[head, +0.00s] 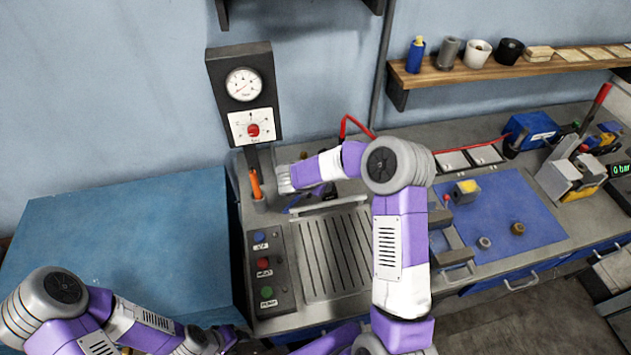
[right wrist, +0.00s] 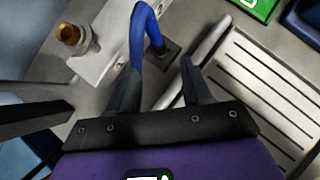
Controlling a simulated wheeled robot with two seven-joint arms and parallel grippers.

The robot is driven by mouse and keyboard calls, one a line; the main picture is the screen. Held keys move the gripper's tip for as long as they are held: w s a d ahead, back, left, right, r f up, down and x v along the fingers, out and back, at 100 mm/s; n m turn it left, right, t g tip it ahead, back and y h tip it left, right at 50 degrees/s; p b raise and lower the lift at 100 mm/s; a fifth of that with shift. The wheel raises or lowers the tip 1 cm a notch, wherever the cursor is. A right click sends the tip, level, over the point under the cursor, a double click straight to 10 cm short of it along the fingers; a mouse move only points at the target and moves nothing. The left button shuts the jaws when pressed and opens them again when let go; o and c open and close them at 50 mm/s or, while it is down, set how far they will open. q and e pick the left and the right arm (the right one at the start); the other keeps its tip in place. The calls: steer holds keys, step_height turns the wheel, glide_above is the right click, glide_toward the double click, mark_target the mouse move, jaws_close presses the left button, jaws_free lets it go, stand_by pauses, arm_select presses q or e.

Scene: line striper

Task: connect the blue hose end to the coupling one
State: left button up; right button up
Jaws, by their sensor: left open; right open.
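The blue hose (right wrist: 146,35) arches up from a dark square fitting in the right wrist view. Its near part drops beside the left finger of my right gripper (right wrist: 163,82); its end is hidden or cannot be made out. The right gripper is open, its fingers apart around the hose's near side. A brass coupling (right wrist: 70,34) stands on a pale block left of the hose; I cannot read its number. In the head view my right forearm largely hides this spot. My left gripper (head: 246,343) is low near the bottom edge, partly hidden, open and away from the hose.
A slotted drain plate (head: 338,255) and a button panel (head: 270,268) lie in front of the fittings. A gauge panel (head: 245,95) stands behind. An orange-handled lever (head: 256,184) rises at left. A blue mat (head: 510,215) with small parts lies at right.

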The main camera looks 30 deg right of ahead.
steer(key=shift+b+x, duration=1.75)
steer(key=shift+x, duration=1.95)
steer(key=shift+w, duration=0.1)
steer(key=shift+c, duration=0.2)
steer(key=shift+r, duration=0.1)
jaws_close()
